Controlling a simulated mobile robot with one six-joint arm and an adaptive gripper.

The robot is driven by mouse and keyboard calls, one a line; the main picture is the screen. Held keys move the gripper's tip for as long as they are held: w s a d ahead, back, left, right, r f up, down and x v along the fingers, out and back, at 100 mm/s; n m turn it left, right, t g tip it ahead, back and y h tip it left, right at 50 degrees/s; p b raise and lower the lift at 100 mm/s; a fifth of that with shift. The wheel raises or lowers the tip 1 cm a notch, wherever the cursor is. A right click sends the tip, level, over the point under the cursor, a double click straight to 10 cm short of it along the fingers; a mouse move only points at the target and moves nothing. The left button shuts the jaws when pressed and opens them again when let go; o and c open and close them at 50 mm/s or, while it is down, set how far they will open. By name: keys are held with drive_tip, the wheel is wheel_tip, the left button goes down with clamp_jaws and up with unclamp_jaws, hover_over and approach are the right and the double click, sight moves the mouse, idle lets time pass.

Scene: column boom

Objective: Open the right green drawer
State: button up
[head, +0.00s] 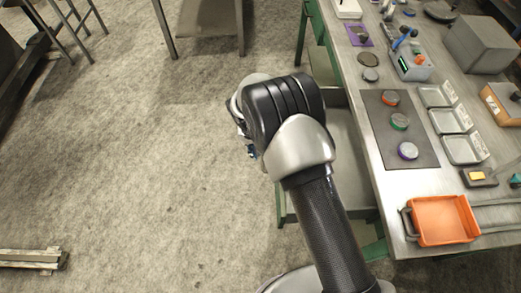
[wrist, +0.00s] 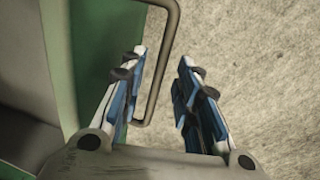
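A green drawer front (wrist: 89,55) runs down the left side of the wrist view. Its metal bar handle (wrist: 160,70) stands out from it to the right. My gripper (wrist: 163,62) is open, with its blue and white fingers pointing towards the handle. The bar shows in the gap between the fingers, nearer the left finger; I cannot tell whether they touch. In the head view my arm hides most of the gripper and the handle. A green edge (head: 280,206) shows below my wrist, with a grey surface behind it; how far the drawer is out is unclear.
The metal-topped workbench (head: 387,225) stands at the right, holding a dark mat (head: 399,155) with several round pieces, grey trays (head: 449,121) and an orange bin (head: 443,219). The floor (head: 150,170) left of my arm is open. A metal beam (head: 32,258) lies at the lower left.

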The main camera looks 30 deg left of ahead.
wheel_tip(320, 180, up, 12)
drive_tip(key=s+a, duration=0.1)
drive_tip(key=a, duration=0.1)
drive_tip(key=shift+s, duration=0.15)
drive_tip(key=shift+f, duration=0.15)
idle(0.3)
